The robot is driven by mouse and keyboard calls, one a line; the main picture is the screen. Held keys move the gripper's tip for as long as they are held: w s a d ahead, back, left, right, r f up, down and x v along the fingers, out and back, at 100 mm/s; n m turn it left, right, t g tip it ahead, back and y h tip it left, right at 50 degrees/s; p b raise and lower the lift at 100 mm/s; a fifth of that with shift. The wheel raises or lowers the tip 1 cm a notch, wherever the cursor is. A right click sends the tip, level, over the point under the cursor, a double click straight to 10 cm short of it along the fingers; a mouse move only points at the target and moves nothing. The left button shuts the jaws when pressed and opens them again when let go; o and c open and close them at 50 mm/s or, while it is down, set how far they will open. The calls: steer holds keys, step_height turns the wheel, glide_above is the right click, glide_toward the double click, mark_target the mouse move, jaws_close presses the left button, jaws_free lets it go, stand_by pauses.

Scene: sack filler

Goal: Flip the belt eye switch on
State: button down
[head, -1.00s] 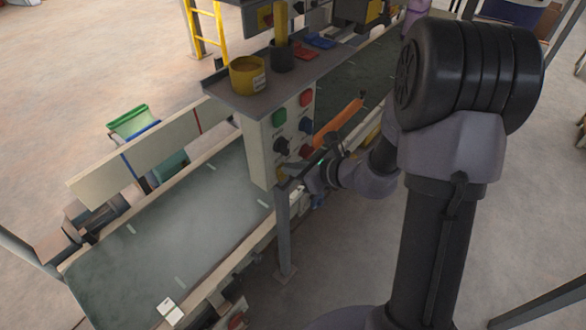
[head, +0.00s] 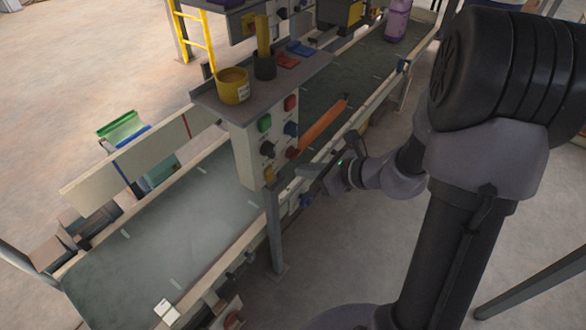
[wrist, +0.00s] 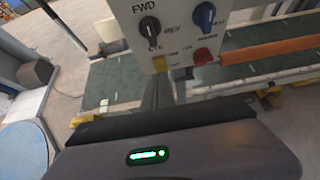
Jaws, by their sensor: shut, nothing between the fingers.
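The control panel (head: 246,155) is a pale box under a grey shelf. It carries a green button (head: 265,124), a red button (head: 290,103), a blue knob (head: 290,128), a black knob (head: 267,150), a red knob (head: 292,153) and a small yellow part (head: 270,173) low down. The yellow part also shows in the wrist view (wrist: 160,64), below the FWD/REV knob (wrist: 150,26). I cannot read which control is the belt eye switch. My gripper (head: 302,171) is shut and empty, close to the panel's lower right; contact cannot be told.
The green conveyor belt (head: 165,240) runs past below the panel, with pale side rails. An orange bar (head: 322,124) lies behind the panel's right side. A grey post (head: 274,235) stands under the panel. Yellow (head: 233,88) and black (head: 265,66) cups stand on the shelf.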

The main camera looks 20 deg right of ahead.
steer(key=v, duration=0.3)
steer(key=shift+a+r+p, duration=0.1)
steer(key=shift+r+p, duration=0.2)
steer(key=shift+r, duration=0.05)
steer(key=s+a+r+n+g+h+b, duration=0.15)
steer(key=s+a+r+n+g, duration=0.5)
steer(key=s+a+n, duration=0.9)
steer(key=s+d+r+n+t+h+b, duration=0.1)
steer(key=s+d+r+n+t+h, duration=0.2)
steer(key=n, duration=0.6)
steer(key=shift+s+d+r, duration=0.5)
steer(key=shift+s+d, duration=0.2)
steer(key=shift+d, duration=0.45)
